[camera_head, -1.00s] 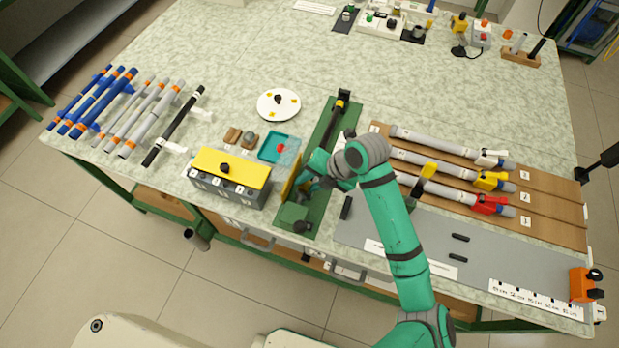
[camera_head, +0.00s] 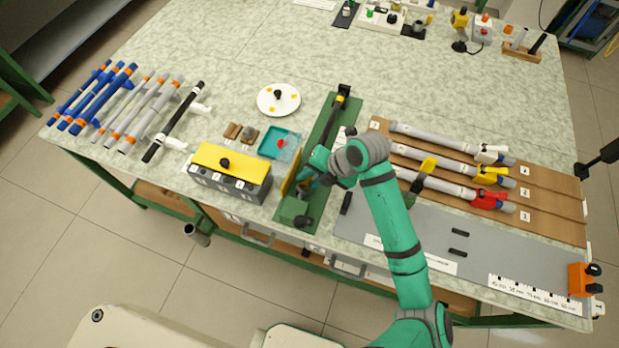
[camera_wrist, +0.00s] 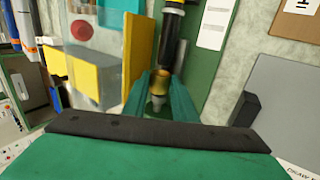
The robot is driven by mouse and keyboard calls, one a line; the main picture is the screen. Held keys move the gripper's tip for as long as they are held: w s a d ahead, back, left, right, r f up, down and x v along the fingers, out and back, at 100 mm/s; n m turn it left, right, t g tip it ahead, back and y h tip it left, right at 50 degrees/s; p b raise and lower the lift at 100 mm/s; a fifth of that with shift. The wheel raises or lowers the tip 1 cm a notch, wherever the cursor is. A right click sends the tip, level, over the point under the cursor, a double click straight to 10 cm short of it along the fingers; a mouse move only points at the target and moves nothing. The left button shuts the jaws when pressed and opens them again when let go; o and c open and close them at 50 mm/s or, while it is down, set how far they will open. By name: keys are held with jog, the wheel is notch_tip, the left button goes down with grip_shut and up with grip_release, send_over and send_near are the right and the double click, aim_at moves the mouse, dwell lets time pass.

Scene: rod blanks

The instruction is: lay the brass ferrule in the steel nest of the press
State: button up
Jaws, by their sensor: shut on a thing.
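The brass ferrule (camera_wrist: 160,84) is upright between the fingertips of my gripper (camera_wrist: 163,88) in the wrist view, and the gripper is shut on it. A grey metal piece (camera_wrist: 157,104), perhaps the steel nest, shows just below the ferrule; I cannot tell whether they touch. The black ram of the press (camera_wrist: 172,45) stands close behind the ferrule. In the head view, my gripper (camera_head: 307,184) is low over the green press (camera_head: 294,210), beside its yellow guard plate (camera_head: 290,179). The ferrule and nest are hidden there by my arm.
A grey box with a yellow lid (camera_head: 232,160) stands left of the press. A teal tray (camera_head: 268,145) lies behind that box. Grey rods with coloured clamps lie on the brown board (camera_head: 540,197) at right. A grey mat (camera_head: 405,229) lies in front of them.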

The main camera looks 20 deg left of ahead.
jog(key=shift+s+a+f, duration=0.15)
jog(key=shift+s+f, duration=0.1)
jog(key=shift+f, duration=0.6)
jog(key=o, duration=0.8)
jog(key=shift+o, duration=0.5)
jog(key=v, duration=1.2)
jog(key=shift+w+r, duration=0.25)
jog(key=shift+s+a, duration=0.1)
